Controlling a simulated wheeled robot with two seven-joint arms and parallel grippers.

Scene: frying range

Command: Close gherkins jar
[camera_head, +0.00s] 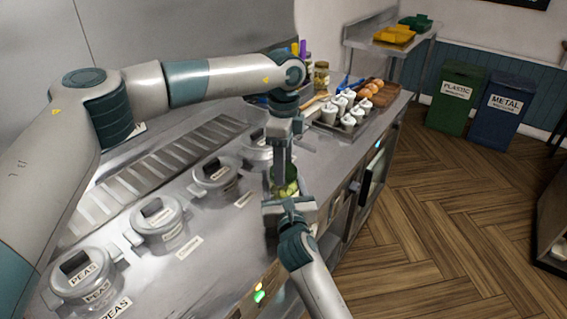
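The gherkins jar (287,188) is a small glass jar with green contents, standing on the steel counter near its front edge. It is partly hidden by my grippers. My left gripper (281,172) reaches down from above, its narrow finger part at the top of the jar. Whether it holds a lid there cannot be made out. My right gripper (286,196) comes from the front, close against the near side of the jar. Its fingertips are hidden, so I cannot tell whether they grip the jar.
A tray of white-lidded containers (348,110) and a group of jars (321,75) stand behind. Green (453,98) and blue bins (497,108) stand beyond open wooden floor.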

